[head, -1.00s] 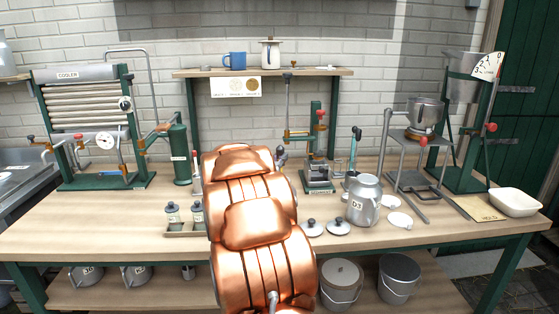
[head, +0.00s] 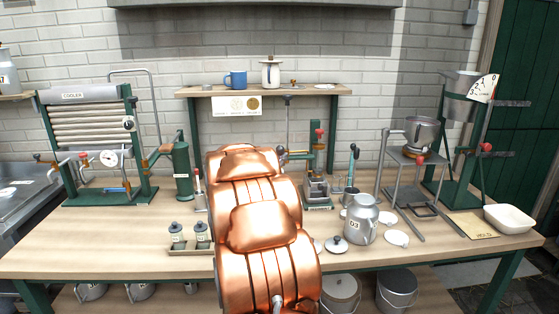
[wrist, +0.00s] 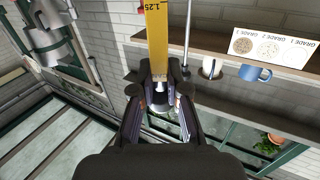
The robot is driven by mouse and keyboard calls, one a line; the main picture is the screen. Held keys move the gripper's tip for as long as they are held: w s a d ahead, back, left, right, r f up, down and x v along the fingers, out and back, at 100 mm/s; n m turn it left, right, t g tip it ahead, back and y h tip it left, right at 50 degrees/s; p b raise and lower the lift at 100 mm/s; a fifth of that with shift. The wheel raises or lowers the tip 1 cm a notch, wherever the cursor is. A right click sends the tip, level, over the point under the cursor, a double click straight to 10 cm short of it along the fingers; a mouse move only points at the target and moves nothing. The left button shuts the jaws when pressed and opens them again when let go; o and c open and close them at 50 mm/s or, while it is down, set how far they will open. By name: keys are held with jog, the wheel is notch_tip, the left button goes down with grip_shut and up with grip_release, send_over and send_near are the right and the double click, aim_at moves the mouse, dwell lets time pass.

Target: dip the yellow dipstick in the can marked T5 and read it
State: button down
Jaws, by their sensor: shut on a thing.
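My gripper (wrist: 160,92) shows in the wrist view, its fingers shut on the yellow dipstick (wrist: 156,40). The dipstick extends away from the fingers to the picture's edge, with the mark 1.25 upside down near that end. In the head view my copper-coloured arm hides the gripper and the dipstick. I cannot make out a can marked T5. A grey metal can (head: 360,222) with a label that seems to end in 3 stands open on the table, right of my arm. A can (head: 8,78) at the far left edge has a partly cut-off label.
The bench (head: 110,235) holds a cooler (head: 86,97) at left, a tray of small jars (head: 190,249), a green press stand (head: 318,160), a pot (head: 421,131) on a stand and a white dish (head: 510,219). A blue mug (head: 236,79) sits on the wall shelf. The bench's front left is clear.

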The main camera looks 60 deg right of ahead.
aim_at(280, 146)
jog(key=shift+r+p, duration=2.6)
jog(key=shift+r, duration=0.6)
